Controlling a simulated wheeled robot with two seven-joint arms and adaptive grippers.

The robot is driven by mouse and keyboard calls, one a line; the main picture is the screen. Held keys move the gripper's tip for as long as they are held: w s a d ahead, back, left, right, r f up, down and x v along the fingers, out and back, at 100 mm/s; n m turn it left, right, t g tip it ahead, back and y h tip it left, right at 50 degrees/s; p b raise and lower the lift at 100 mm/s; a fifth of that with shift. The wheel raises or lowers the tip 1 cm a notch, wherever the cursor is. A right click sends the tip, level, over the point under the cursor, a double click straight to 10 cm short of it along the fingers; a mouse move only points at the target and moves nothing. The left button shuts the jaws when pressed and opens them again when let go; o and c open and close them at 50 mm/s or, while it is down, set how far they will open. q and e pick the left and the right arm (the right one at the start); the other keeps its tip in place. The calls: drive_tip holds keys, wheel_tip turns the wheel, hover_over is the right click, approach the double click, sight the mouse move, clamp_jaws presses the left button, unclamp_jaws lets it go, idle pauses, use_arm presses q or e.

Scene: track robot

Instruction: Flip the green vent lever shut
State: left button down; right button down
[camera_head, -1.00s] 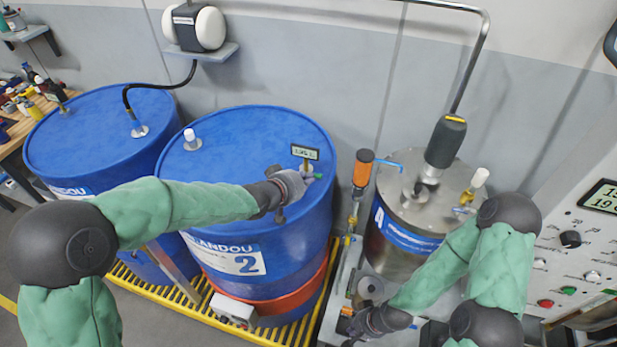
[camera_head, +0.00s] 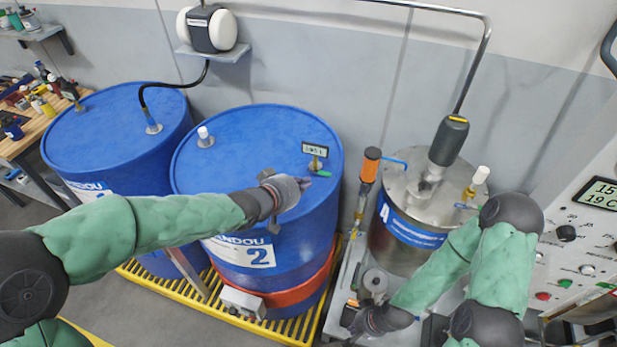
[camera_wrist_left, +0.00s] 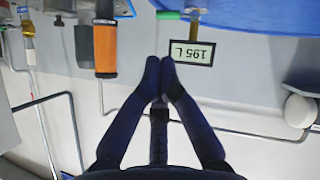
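The green vent lever (camera_wrist_left: 172,14) shows in the left wrist view, lying sideways beside a brass fitting (camera_wrist_left: 195,28) at the rim of the blue drum. In the head view this fitting stands on drum 2 (camera_head: 250,135) under a small display (camera_head: 315,150); the lever's pose is hard to make out there. My left gripper (camera_head: 303,184) is over the drum's front right part, just short of the fitting. Its fingertips (camera_wrist_left: 160,64) meet with nothing between them, apart from the lever in the wrist picture. My right gripper (camera_head: 352,338) is low at the bottom edge, its fingers unclear.
A steel vessel (camera_head: 395,250) with an orange-handled part (camera_head: 370,165) stands right of the drum. Another blue drum (camera_head: 110,125) is at left. A control panel (camera_head: 590,240) is at far right. A yellow grating (camera_head: 300,330) runs below the drums.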

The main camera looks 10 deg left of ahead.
use_arm(q)
drive_tip(key=shift+d+p+v, duration=0.15)
drive_tip(key=shift+p+v, duration=0.05)
drive_tip(key=shift+v, duration=0.6)
drive_tip(key=shift+d+p+v, duration=0.15)
drive_tip(key=shift+v, duration=0.7)
drive_tip(key=shift+s+r, duration=0.1)
